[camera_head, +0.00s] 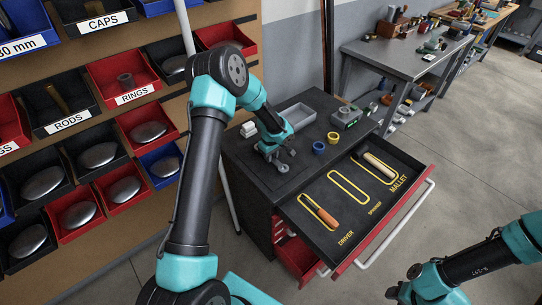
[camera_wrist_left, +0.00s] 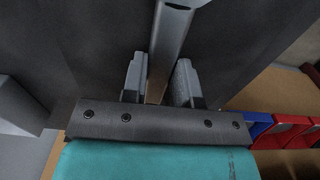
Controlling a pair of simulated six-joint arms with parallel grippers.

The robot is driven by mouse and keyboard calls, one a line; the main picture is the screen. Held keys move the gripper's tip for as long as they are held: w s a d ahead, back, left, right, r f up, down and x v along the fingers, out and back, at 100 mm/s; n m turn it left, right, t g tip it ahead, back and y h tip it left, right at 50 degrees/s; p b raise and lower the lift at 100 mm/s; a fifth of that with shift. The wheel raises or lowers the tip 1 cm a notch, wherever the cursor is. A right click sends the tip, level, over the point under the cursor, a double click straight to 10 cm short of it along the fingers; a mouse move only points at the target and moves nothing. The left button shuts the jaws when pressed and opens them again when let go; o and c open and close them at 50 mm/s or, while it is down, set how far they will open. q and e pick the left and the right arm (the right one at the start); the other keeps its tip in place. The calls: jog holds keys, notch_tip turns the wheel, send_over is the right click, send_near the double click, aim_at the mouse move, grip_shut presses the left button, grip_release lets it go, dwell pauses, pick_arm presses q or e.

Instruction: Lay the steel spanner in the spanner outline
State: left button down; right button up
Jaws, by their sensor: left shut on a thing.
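My left gripper (camera_head: 279,160) is over the dark top of the tool cabinet (camera_head: 245,160). It is shut on the steel spanner, whose grey end (camera_head: 283,168) shows at the fingertips. In the left wrist view the spanner's shaft (camera_wrist_left: 172,40) runs between the two fingers (camera_wrist_left: 158,85). The open drawer (camera_head: 320,233) holds three yellow outlines. The middle one, the spanner outline (camera_head: 334,173), is empty. The driver (camera_head: 322,214) lies in the left outline and the mallet (camera_head: 378,165) in the right one. My right gripper (camera_head: 395,293) is at the lower right, its opening unclear.
A grey tray (camera_head: 291,117), a blue ring (camera_head: 318,148), a yellow ring (camera_head: 333,137) and a grey-green device (camera_head: 346,116) stand on the cabinet top. A lower red drawer (camera_head: 297,258) is partly open. A bin rack (camera_head: 100,130) fills the left.

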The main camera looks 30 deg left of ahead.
pick_arm(q)
jog(key=shift+f, duration=0.1)
jog(key=c, duration=0.9)
grip_release()
notch_tip(320, 180, up, 12)
jog(key=shift+r, duration=0.15)
jog(key=shift+o, duration=0.4)
